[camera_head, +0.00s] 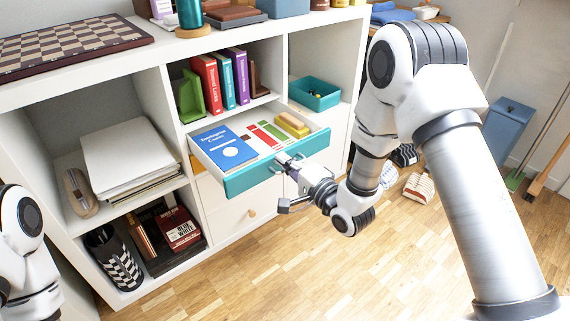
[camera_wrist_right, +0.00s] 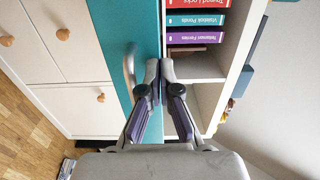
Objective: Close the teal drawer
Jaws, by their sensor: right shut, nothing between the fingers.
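The teal drawer (camera_head: 248,180) is pulled out of the white shelf unit in the head view. A blue book (camera_head: 222,147) and other flat items lie in it. My right gripper (camera_head: 287,162) is shut and empty at the drawer's front panel. The right wrist view shows the teal front (camera_wrist_right: 112,28) and its pale handle (camera_wrist_right: 129,68), with the right fingertips (camera_wrist_right: 160,72) beside the handle, over the panel's edge. I cannot tell whether they touch the panel. Of my left arm only a part shows at the head view's left edge; its gripper is out of view.
The white shelf unit (camera_head: 160,75) holds upright books (camera_head: 223,80), a teal bin (camera_head: 314,93) and a paper stack (camera_head: 130,160). A chessboard (camera_head: 70,45) lies on top. A closed white drawer with a wooden knob (camera_head: 252,213) is below. The wooden floor (camera_head: 300,270) in front is clear.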

